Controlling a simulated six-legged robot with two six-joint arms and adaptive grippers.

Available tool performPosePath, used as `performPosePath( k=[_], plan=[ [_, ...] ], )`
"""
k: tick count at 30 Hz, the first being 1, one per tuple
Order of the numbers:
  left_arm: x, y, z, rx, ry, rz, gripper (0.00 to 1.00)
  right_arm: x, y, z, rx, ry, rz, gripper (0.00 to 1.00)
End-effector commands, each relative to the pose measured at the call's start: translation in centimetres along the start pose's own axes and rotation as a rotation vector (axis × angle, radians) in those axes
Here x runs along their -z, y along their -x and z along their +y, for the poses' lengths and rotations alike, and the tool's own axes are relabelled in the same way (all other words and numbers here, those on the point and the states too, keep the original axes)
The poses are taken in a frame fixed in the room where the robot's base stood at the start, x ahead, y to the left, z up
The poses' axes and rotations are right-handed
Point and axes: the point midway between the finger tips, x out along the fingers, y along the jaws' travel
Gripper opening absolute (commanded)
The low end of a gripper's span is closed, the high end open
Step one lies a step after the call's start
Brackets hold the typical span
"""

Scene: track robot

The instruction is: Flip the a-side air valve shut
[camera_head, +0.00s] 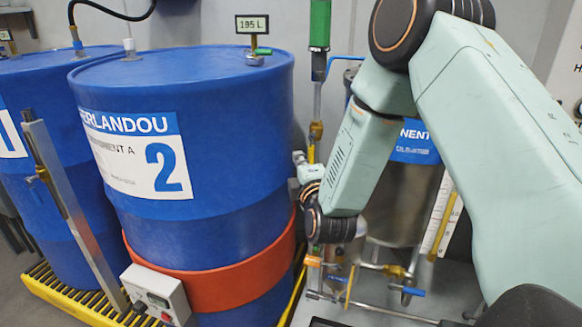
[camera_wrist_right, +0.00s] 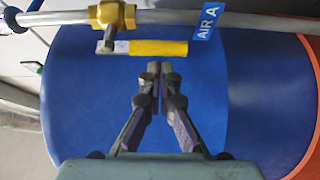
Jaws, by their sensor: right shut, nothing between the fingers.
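In the right wrist view a brass valve (camera_wrist_right: 112,15) sits on a grey pipe (camera_wrist_right: 250,21) that bears a blue "AIR A" label (camera_wrist_right: 208,22). Its yellow lever (camera_wrist_right: 150,47) lies along the pipe, just below it in the picture. My right gripper (camera_wrist_right: 160,75) is shut and empty, its fingertips close to the lever's edge; I cannot tell whether they touch. In the head view the brass valve (camera_head: 316,131) is on the upright pipe right of the drum, and my right gripper (camera_head: 302,162) is small and partly hidden by its wrist. My left gripper is not in view.
A large blue drum (camera_head: 205,110) marked 2, with an orange band (camera_head: 220,283), stands close left of my right gripper. A control box (camera_head: 157,295) is on its front. Several small valves and pipes (camera_head: 400,270) lie low at the right, beside a metal tank (camera_head: 402,205).

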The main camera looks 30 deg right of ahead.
Motion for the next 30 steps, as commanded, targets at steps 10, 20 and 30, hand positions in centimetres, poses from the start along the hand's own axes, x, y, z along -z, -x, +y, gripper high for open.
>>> performPosePath(
  k=[10, 20, 30],
  plan=[
    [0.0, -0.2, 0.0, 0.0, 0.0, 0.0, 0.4, -1.0, 0.4, 0.0, -0.001, -0.001, 0.002, 0.0],
    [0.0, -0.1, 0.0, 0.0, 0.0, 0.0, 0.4, -1.0, 0.4, 0.1, 0.0, 0.001, 0.002, 0.0],
    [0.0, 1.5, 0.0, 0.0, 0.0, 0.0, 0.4, -1.2, 0.6, 0.1, 0.024, 0.042, 0.002, 0.0]
  ],
)
